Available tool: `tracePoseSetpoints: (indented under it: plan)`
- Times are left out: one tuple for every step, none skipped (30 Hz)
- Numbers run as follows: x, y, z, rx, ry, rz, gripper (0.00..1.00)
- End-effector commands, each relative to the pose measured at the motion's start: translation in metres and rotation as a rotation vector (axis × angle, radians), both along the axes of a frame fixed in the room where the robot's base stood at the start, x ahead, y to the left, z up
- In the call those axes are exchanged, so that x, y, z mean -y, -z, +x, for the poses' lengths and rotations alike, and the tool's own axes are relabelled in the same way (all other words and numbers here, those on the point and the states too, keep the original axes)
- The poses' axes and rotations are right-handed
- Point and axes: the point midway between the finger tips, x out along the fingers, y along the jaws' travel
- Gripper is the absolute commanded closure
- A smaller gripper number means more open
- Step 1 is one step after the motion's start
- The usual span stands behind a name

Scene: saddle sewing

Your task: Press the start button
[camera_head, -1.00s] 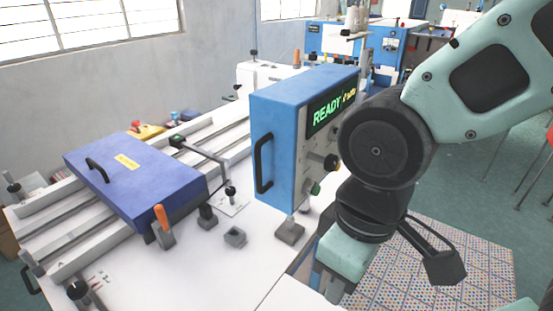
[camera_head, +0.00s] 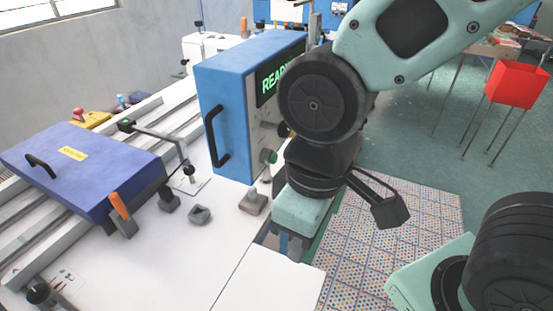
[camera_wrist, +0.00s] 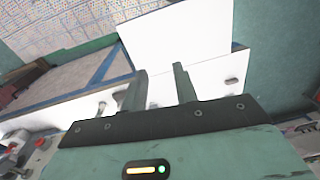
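A blue control box (camera_head: 228,120) stands on the white machine table. Its front face carries a green-lit display (camera_head: 272,84) reading "READY", partly hidden by my arm. The task's start button is not legibly labelled here. My gripper (camera_head: 292,252) points down in front and to the right of the box, apart from the green button. In the wrist view my gripper (camera_wrist: 160,80) shows two separated fingers with nothing between them.
A purple-blue cover (camera_head: 85,168) with a black handle lies on the left of the table. An orange-handled clamp (camera_head: 121,210) and small grey blocks (camera_head: 200,214) stand nearby. A red bin (camera_head: 517,84) on legs is at right. Patterned matting (camera_head: 390,255) covers the floor.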

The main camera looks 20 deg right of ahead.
Motion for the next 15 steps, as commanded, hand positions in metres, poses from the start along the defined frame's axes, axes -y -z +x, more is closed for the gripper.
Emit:
tracePoseSetpoints:
  plan:
    - [0.0000,0.0000,0.0000,0.000,0.000,0.000,0.76]
    - [0.0000,0.0000,0.0000,0.000,0.000,0.000,0.85]
    - [0.0000,0.0000,0.0000,0.000,0.000,0.000,0.96]
    - [0.0000,0.0000,0.0000,0.000,0.000,0.000,1.00]
    - [0.0000,0.0000,0.0000,0.000,0.000,0.000,1.00]
    - [0.0000,0.0000,0.0000,0.000,0.000,0.000,1.00]
    - [0.0000,0.0000,0.0000,0.000,0.000,0.000,1.00]
    - [0.0000,0.0000,0.0000,0.000,0.000,0.000,1.00]
    - [0.0000,0.0000,0.0000,0.000,0.000,0.000,1.00]
    - [0.0000,0.0000,0.0000,0.000,0.000,0.000,1.00]
    - [0.0000,0.0000,0.0000,0.000,0.000,0.000,1.00]
    - [0.0000,0.0000,0.0000,0.000,0.000,0.000,1.00]
    - [0.0000,0.0000,0.0000,0.000,0.000,0.000,1.00]
    - [0.0000,0.0000,0.0000,0.000,0.000,0.000,1.00]
    - [0.0000,0.0000,0.0000,0.000,0.000,0.000,1.00]
